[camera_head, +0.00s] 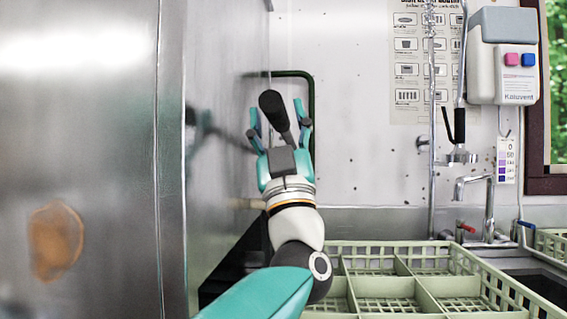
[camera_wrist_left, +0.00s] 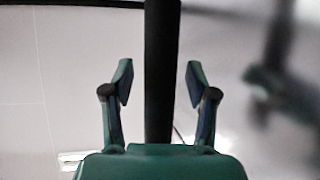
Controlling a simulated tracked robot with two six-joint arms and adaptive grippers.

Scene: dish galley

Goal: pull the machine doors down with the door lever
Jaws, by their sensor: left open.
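The steel dish machine (camera_head: 95,130) fills the left of the head view; its side face recedes toward the wall. The door lever has a black rounded grip (camera_head: 271,101) and a dark shaft sloping down to the right. My left gripper (camera_head: 278,113) is open, with one teal finger on either side of the lever. In the left wrist view the lever is a black upright bar (camera_wrist_left: 161,70) between the open fingers (camera_wrist_left: 160,80), with a gap on both sides. The lever's lower end is hidden behind the gripper body. My right gripper is not in view.
A dark green bent bar (camera_head: 311,95) shows behind the gripper by the wall. Pale green dish racks (camera_head: 385,290) lie at the lower right. A tap (camera_head: 489,205), a spray hose (camera_head: 460,125) and a dispenser (camera_head: 503,55) are further right.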

